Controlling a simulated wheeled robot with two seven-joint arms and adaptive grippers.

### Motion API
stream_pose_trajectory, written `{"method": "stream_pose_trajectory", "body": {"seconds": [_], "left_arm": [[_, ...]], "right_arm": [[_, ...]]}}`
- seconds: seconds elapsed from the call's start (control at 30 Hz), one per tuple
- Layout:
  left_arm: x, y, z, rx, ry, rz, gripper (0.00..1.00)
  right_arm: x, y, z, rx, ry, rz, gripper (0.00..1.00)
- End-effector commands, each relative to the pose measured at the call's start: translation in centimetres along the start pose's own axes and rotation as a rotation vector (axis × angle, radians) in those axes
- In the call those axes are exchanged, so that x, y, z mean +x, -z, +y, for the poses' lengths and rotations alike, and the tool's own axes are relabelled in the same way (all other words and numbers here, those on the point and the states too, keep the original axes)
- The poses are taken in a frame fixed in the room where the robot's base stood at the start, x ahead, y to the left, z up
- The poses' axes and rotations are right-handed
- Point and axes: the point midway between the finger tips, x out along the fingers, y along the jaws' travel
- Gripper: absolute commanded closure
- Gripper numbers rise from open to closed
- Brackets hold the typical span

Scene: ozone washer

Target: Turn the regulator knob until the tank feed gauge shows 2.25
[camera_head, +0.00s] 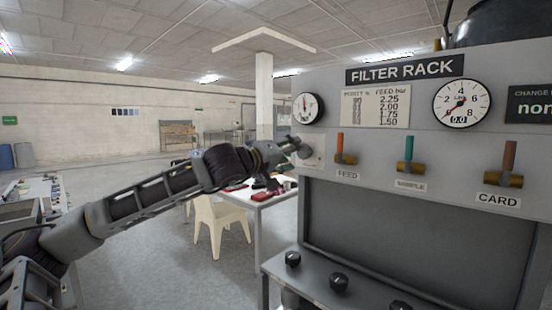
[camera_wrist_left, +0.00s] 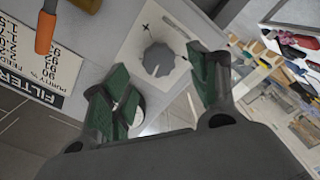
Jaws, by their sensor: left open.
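The regulator knob (camera_wrist_left: 158,60) is grey and lobed, on a pale plate with a plus mark and another mark. In the head view the knob (camera_head: 305,151) is at the left edge of the filter rack, partly behind my gripper. My left gripper (camera_wrist_left: 158,72) is open, its green-padded fingers on either side of the knob in the wrist view; contact cannot be told. In the head view the left gripper (camera_head: 290,150) points at the rack. A small round gauge (camera_head: 306,107) sits above the knob, its needle roughly upward; its value and label are too small to read.
A larger gauge (camera_head: 461,103) shows 0.0. A feed chart (camera_head: 375,107) lists 2.25 to 1.50. Feed (camera_head: 345,155), middle (camera_head: 410,170) and card (camera_head: 505,170) valves with orange, teal and brown handles line the panel. A table (camera_head: 262,196) and chair (camera_head: 220,222) stand behind.

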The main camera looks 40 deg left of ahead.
Motion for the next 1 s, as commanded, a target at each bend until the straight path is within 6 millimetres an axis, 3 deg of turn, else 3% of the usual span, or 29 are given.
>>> {"method": "stream_pose_trajectory", "body": {"seconds": [1.0], "left_arm": [[-3.9, 0.0, 0.1, 0.005, -0.001, 0.0, 0.4]], "right_arm": [[0.0, 0.0, 0.0, 0.0, 0.0, 0.0, 0.6]]}}
